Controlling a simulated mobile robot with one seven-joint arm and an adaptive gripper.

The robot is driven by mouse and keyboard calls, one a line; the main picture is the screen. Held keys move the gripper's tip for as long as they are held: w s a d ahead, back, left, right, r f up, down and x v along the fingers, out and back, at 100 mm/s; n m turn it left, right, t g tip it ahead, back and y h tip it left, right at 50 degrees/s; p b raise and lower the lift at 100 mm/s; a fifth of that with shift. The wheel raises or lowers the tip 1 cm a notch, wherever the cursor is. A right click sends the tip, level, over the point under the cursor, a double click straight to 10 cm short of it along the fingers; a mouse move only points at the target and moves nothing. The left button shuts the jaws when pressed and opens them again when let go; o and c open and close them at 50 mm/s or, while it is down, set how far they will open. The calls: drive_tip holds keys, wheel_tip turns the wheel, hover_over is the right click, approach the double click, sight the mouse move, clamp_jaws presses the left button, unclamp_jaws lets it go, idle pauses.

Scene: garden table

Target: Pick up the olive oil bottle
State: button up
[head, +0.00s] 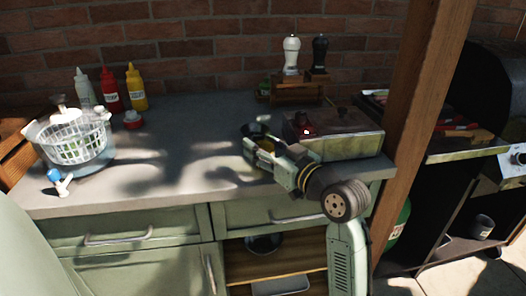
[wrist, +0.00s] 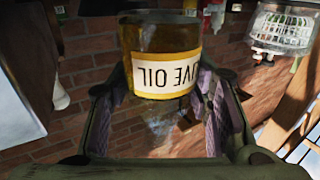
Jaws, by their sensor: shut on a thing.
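The olive oil bottle (wrist: 160,52) fills the top middle of the wrist view, with amber oil and a white label reading upside down. My gripper (wrist: 170,92) has its purple-padded fingers closed on both sides of it. In the head view my gripper (head: 262,142) is over the counter, just left of the grey-green box. Only a small yellowish part of the bottle (head: 266,146) shows there. I cannot tell whether its base touches the counter.
The box (head: 340,142) stands close on the right, with a red-topped item by it. Pepper and salt mills (head: 291,55) stand behind. Sauce bottles (head: 110,90) and a salad spinner (head: 72,140) are at left. The middle counter (head: 190,135) is clear. A wooden post (head: 425,90) rises at right.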

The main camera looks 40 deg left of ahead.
drive_tip(key=shift+r, duration=0.8)
drive_tip(key=shift+s+d+r+b, duration=0.15)
drive_tip(key=shift+s+d+b, duration=0.1)
drive_tip(key=shift+b, duration=0.1)
drive_tip(key=s+d+r+b, duration=0.1)
drive_tip(key=s+d+b, duration=0.8)
drive_tip(key=s+d, duration=0.1)
drive_tip(key=shift+d+r, duration=0.15)
drive_tip(key=shift+d, duration=0.35)
drive_tip(key=shift+s, duration=0.15)
